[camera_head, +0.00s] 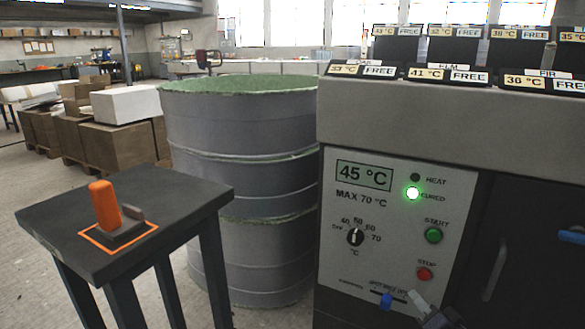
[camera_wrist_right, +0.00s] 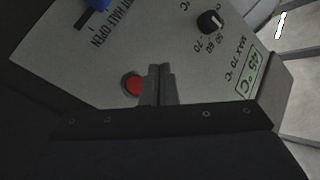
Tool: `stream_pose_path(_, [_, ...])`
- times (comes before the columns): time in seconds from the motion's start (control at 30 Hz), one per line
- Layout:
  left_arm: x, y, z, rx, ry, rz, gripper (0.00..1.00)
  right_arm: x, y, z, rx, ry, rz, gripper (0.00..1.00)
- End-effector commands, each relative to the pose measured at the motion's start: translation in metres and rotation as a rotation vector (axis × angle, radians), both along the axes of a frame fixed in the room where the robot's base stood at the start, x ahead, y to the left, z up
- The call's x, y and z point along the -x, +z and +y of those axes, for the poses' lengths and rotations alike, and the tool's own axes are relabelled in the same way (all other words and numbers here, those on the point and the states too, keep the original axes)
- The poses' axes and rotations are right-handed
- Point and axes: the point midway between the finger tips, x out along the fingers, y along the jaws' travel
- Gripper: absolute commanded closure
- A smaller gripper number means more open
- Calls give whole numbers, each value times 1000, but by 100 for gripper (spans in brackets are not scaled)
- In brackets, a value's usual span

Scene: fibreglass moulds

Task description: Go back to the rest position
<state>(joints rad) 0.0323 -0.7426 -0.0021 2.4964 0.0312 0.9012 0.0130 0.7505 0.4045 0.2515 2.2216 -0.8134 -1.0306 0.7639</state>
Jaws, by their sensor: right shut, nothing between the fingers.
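My right gripper (camera_head: 436,312) is low at the bottom edge of the head view, in front of the control panel (camera_head: 345,262). In the right wrist view its fingers (camera_wrist_right: 158,85) are together and empty, beside the red stop button (camera_wrist_right: 132,85) in the picture. I cannot tell whether they touch the panel. The blue slider knob (camera_head: 386,300) is left of the gripper. The panel display reads 45 °C, and the green CURED lamp (camera_head: 413,193) is lit. The dial (camera_head: 355,237) points near 50. My left gripper is out of view.
A dark stand (camera_head: 190,195) at the left holds an orange-handled tool (camera_head: 106,205) inside an orange outline. A large grey drum (camera_head: 240,130) stands between it and the oven. Dark labelled boxes (camera_head: 447,75) line the oven top. A blue handle (camera_head: 572,237) is at the right. Cartons are behind.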

Motion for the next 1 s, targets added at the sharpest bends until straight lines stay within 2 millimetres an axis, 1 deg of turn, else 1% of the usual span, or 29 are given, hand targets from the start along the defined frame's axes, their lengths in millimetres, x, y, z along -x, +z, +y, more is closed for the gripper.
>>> stream_pose_path(0.03, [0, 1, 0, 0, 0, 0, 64, 3, 12, 3, 100, -18, 61, 100])
stream_pose_path(0.07, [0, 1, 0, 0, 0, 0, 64, 7, 14, 3, 154, -33, 112, 100])
stream_pose_path(0.1, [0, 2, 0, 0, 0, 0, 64, 13, 18, 4, 223, -50, 176, 100])
stream_pose_path(0.17, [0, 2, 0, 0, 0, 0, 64, 28, 23, 4, 307, -74, 275, 100])
stream_pose_path(0.27, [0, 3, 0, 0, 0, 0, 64, 63, 30, 7, 403, -89, 431, 100])
stream_pose_path(0.3, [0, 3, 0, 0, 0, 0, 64, 80, 33, 11, 429, -83, 490, 100])
stream_pose_path(0.37, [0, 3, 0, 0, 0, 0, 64, 106, 35, 18, 451, -61, 572, 100])
stream_pose_path(0.4, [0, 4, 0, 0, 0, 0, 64, 123, 35, 24, 458, -39, 619, 100])
stream_pose_path(0.5, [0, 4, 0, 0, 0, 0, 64, 162, 35, 42, 460, 36, 711, 100])
stream_pose_path(0.6, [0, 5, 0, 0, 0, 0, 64, 196, 34, 60, 450, 126, 774, 100])
stream_pose_path(0.8, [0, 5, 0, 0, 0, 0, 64, 257, 32, 98, 429, 335, 840, 100])
stream_pose_path(0.87, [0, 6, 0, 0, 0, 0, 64, 275, 32, 109, 423, 407, 848, 100])
stream_pose_path(0.9, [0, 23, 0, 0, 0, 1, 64, 276, 50, 110, 422, 412, 856, 100])
stream_pose_path(1.0, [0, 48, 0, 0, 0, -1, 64, 274, 73, 108, 422, 405, 859, 100])
